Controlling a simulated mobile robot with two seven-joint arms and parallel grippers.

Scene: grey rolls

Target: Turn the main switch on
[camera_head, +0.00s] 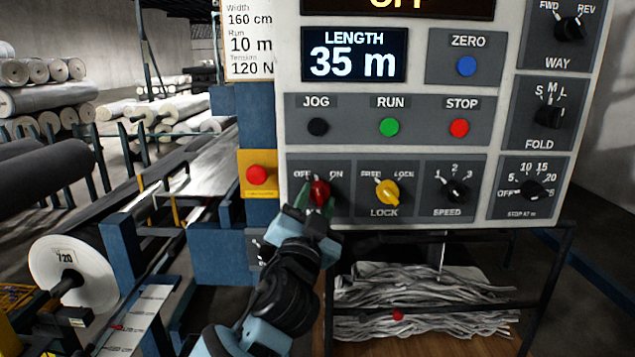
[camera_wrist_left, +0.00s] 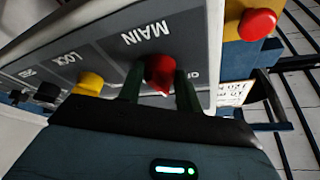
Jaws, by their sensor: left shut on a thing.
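The main switch (camera_head: 319,191) is a red rotary knob at the lower left of the control panel, with OFF printed at its upper left and ON at its upper right. My left gripper (camera_head: 316,203) reaches up from below and is shut on this knob. In the left wrist view the green fingers (camera_wrist_left: 158,88) stand on both sides of the red knob (camera_wrist_left: 160,72), under the upside-down word MAIN. In the head view the fingers hide part of the knob and its label. The display at the top of the panel (camera_head: 285,140) reads OFF, cut by the frame. My right gripper is not in view.
A yellow LOCK knob (camera_head: 387,192) and a black SPEED knob (camera_head: 456,190) sit to the right. A red button on a yellow plate (camera_head: 257,175) is close on the left. JOG, RUN (camera_head: 389,127) and STOP buttons are above. A dark rail (camera_head: 450,308) runs below.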

